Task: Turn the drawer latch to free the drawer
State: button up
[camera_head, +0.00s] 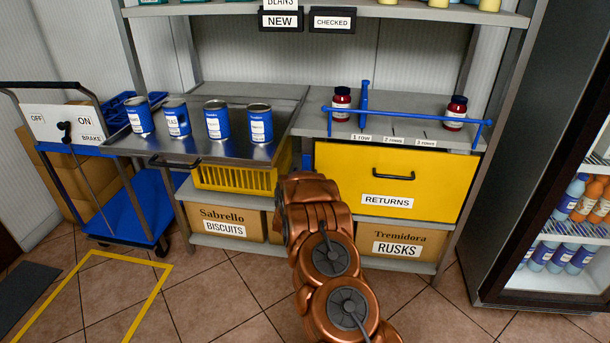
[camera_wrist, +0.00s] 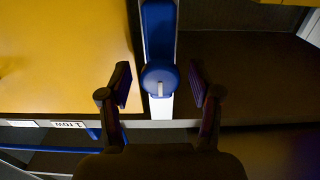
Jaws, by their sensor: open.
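The yellow returns drawer (camera_head: 388,183) is shut under the right side of the counter, with a dark handle (camera_head: 394,174). The blue latch (camera_wrist: 159,30) shows in the wrist view as a bar running up from a round hub, on a pale upright strip beside the drawer's yellow front (camera_wrist: 60,60). A small blue part of the latch shows in the head view (camera_head: 307,161); my arm hides the rest. My gripper (camera_wrist: 160,82) is open, with one finger on each side of the hub. Gaps show between fingers and latch. Its fingertips are hidden in the head view.
A blue rail (camera_head: 408,114) and two dark red-labelled jars stand on the counter above the drawer. Several blue tins stand on the metal tray (camera_head: 190,150) at left. A yellow basket (camera_head: 235,178) hangs below. A glass-fronted cooler (camera_head: 560,230) stands at right; a trolley stands at left.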

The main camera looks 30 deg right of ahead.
jog(key=v, duration=1.1)
jog(key=shift+s, duration=0.2)
jog(key=shift+a, duration=0.15)
